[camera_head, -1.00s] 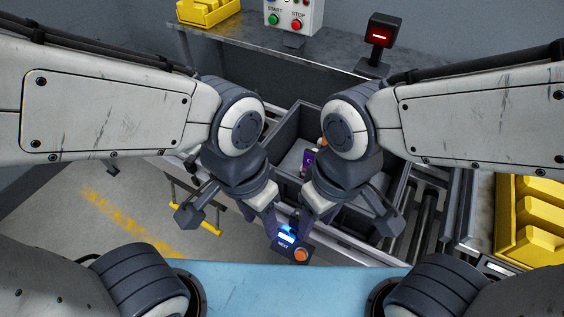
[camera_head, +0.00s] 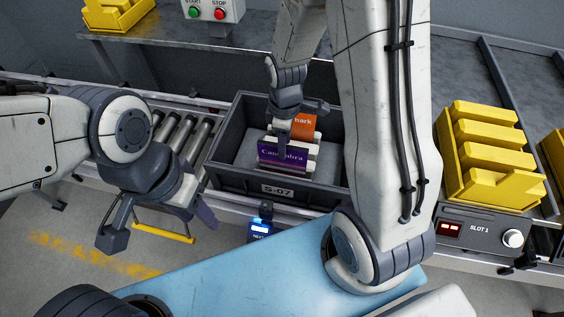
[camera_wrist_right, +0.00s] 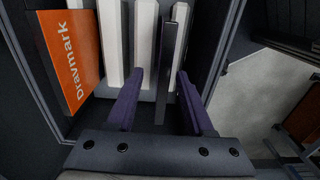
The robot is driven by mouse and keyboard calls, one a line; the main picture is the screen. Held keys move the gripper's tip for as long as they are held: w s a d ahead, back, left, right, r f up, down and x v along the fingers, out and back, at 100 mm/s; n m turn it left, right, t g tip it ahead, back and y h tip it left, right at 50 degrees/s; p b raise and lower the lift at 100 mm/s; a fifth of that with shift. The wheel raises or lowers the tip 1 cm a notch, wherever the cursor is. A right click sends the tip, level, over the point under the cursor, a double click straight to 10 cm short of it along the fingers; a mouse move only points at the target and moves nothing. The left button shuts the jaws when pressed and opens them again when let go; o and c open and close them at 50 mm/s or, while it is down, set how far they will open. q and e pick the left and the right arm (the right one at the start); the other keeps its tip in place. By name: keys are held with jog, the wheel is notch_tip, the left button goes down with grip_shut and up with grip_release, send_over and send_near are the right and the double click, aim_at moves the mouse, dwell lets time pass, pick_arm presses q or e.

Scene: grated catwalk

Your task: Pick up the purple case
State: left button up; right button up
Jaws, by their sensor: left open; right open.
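The purple case (camera_head: 272,158) with pale lettering stands upright at the near side of the grey crate (camera_head: 232,183) labelled S-07. My right gripper (camera_head: 283,148) reaches down into the crate at the purple case, with a finger in front of part of its face. In the right wrist view my right gripper (camera_wrist_right: 158,95) is open, its fingers on either side of a thin dark slab, which seems to be the case edge-on. Contact cannot be told. My left gripper (camera_head: 200,213) is open and empty, left of the crate above the floor.
Rollers (camera_head: 180,132) lie left of the crate. Yellow bins (camera_head: 490,155) stand to the right. A small button box (camera_head: 260,229) sits in front of the crate.

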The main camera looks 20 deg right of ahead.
aim_at(283, 163)
jog(key=f, duration=0.8)
jog(key=shift+s+a+f, duration=0.1)
jog(key=shift+a+f, duration=0.15)
jog(key=shift+a, duration=0.05)
grip_shut()
